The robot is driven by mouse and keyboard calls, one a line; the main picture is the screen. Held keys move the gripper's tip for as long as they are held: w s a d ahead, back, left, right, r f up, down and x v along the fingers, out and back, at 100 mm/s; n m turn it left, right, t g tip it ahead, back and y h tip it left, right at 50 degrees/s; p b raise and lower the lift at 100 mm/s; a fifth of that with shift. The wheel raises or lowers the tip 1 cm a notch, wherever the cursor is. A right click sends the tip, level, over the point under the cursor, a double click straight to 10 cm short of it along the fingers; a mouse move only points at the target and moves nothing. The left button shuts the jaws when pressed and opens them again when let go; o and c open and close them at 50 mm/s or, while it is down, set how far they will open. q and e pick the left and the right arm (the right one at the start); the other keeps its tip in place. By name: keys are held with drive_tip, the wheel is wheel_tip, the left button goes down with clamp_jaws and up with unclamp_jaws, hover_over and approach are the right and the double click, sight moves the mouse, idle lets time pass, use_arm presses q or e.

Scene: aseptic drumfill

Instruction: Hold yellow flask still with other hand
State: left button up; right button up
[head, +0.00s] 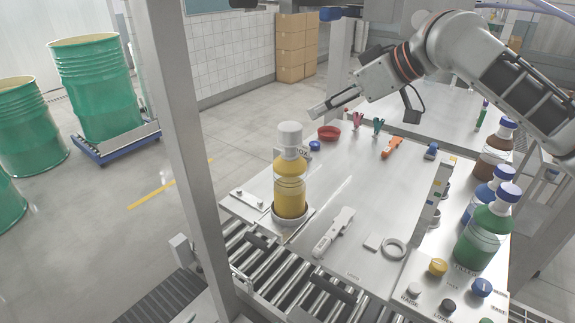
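The yellow flask (289,192) stands upright on the left part of the steel worktable (345,190), its base in a round holder (292,217). A white cap (290,136) tops it. My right gripper (318,110) is above the back of the table, to the right of and a little higher than the flask's cap in the picture. It is apart from the flask, and its fingers look narrow and overlap, so their opening is unclear. No object shows between them. My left gripper is not in view.
Green, blue and brown bottles (482,238) stand along the right edge. A white tool (334,231), a ring (393,248), a red dish (329,132) and an orange tool (391,147) lie on the table. Rollers (290,275) run in front. A steel post (185,150) rises left.

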sight(281, 182)
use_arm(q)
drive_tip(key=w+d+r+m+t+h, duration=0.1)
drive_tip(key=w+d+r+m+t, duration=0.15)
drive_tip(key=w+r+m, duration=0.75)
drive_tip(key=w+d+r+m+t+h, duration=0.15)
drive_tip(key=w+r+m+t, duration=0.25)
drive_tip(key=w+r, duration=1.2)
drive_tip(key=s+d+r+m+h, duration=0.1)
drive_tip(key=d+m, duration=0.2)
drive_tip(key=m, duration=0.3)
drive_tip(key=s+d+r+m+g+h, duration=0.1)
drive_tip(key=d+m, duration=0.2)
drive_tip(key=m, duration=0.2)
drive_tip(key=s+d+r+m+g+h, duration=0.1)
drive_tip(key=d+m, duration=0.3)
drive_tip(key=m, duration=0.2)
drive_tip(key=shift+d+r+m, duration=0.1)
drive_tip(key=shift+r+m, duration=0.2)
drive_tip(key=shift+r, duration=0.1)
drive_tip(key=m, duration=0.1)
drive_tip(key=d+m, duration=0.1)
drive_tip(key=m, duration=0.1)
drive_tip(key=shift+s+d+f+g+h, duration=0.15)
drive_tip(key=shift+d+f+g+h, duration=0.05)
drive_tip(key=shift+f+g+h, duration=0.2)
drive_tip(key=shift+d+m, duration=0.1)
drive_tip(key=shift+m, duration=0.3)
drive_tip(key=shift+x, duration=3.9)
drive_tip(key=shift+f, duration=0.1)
